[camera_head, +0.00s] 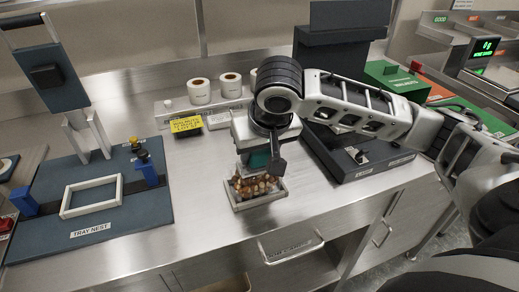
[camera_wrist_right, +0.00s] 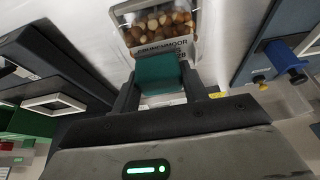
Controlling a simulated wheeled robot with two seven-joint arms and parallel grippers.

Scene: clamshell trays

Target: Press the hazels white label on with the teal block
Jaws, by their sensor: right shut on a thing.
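The clear clamshell tray of hazelnuts (camera_head: 234,203) stands on the steel bench, and it also shows at the top of the right wrist view (camera_wrist_right: 116,9). A white label (camera_wrist_right: 165,48) with dark print, partly readable as "Crunchmoor", is on the tray's near side; the block hides part of it. My right gripper (camera_head: 262,152) points down over the tray's back part. It is shut on the teal block (camera_wrist_right: 160,74), which sits between the fingers close against the label's edge; I cannot tell whether it touches. My left gripper is not in view.
The tray nest (camera_head: 125,217) with a white frame (camera_head: 64,201) and blue posts stands left. Label rolls (camera_head: 199,91) and a yellow sign (camera_head: 186,125) are behind. A dark station (camera_head: 375,162) stands right. The bench between nest and tray is clear.

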